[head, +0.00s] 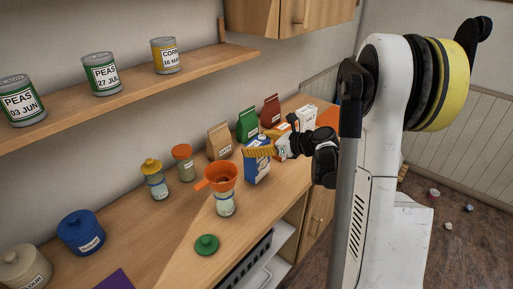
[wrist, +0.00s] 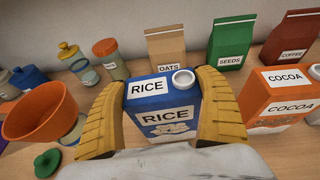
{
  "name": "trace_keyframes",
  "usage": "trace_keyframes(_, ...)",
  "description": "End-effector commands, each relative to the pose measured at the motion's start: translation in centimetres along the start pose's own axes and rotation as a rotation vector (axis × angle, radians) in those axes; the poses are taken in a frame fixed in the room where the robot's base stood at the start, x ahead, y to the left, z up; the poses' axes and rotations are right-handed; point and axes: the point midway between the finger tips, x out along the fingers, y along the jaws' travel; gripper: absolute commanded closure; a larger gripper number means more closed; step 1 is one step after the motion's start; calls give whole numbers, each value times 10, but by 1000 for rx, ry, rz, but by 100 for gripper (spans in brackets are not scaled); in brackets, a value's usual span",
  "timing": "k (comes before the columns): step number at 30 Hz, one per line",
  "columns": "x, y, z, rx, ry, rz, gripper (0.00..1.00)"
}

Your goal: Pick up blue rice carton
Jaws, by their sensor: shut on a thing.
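The blue rice carton (wrist: 163,112) stands upright on the wooden counter, with a white cap on top and "RICE" labels. It also shows in the head view (head: 257,169), partly covered by my gripper. My gripper (wrist: 165,103) has its yellow ribbed fingers on both sides of the carton, shut on it. In the head view my gripper (head: 262,149) reaches in from the right at the carton's upper part. Whether the carton's base touches the counter is hard to tell.
An orange cocoa carton (wrist: 275,95) stands close on the right. Oats (wrist: 166,47), seeds (wrist: 230,44) and coffee (wrist: 291,42) bags stand behind. An orange funnel (head: 217,177) on a jar is at the left, with a green lid (head: 207,244) in front. A shelf (head: 135,88) with cans hangs above.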

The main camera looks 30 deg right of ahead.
Motion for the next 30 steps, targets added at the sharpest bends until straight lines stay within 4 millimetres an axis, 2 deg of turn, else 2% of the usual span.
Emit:
trace_keyframes(4, -12, 0, 30, 0, -1, 0, 58)
trace_keyframes(12, -72, -44, 43, 3, -1, -4, 58)
trace_keyframes(18, -103, -66, 51, 2, -1, -2, 58)
trace_keyframes(24, -116, -76, 53, 0, -1, 0, 58)
trace_keyframes(30, -117, -77, 53, 0, -1, 1, 58)
